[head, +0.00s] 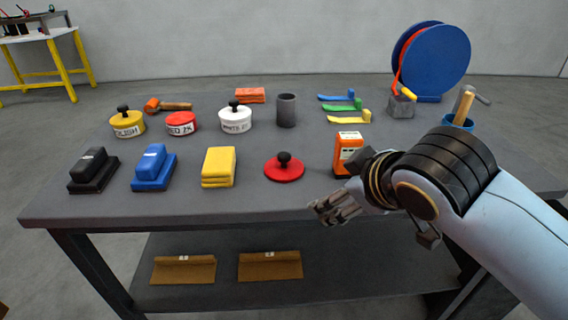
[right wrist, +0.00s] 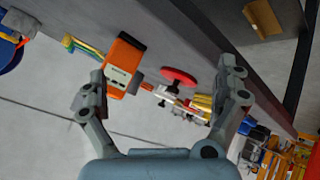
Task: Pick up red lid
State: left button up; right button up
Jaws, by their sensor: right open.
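The red lid (head: 284,169) lies flat on the grey table near its front edge, with a black round knob (head: 284,157) upright on top. In the right wrist view the red lid (right wrist: 180,77) shows tilted, beyond and between the open fingers. My right gripper (head: 328,212) is open and empty. In the head view it is at the table's front edge, to the right of and nearer than the lid, not touching it. The right wrist view shows both fingers (right wrist: 160,98) spread wide. My left gripper is not in view.
An orange box (head: 347,152) stands just right of the lid, close to my right wrist. Folded yellow cloths (head: 218,168) lie to the left. The table (head: 255,203) is clear in front.

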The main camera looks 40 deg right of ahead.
jog(key=w+r+n+t+h, duration=0.1)
jog(key=w+r+n+t, duration=0.2)
jog(key=w+r+t, duration=0.4)
jog(key=w+r+n+t, duration=0.25)
jog(key=w+r, duration=0.25)
jog(key=r, duration=0.4)
jog(key=w+a+r+n+t+y, duration=0.35)
jog(key=a+r+n+y, duration=0.25)
jog(key=r+n+y, duration=0.45)
jog(key=a+f+n+g+y, duration=0.2)
jog(key=a+n+g+y, duration=0.5)
jog(key=n, duration=1)
jog(key=n+g+h, duration=1)
jog(key=g, duration=0.2)
send_near(286, 154)
jog(key=w+a, duration=0.1)
jog(key=shift+g+h, duration=0.3)
jog(key=shift+h, duration=0.05)
jog(key=x, duration=0.4)
jog(key=shift+s+d+f, duration=0.2)
jog(key=shift+d+f, duration=0.05)
jog(key=shift+f, duration=0.2)
jog(key=x, duration=0.3)
jog(key=p+x, duration=0.1)
jog(key=x, duration=0.2)
jog(key=shift+a, duration=0.25)
jog(key=c, duration=1.2)
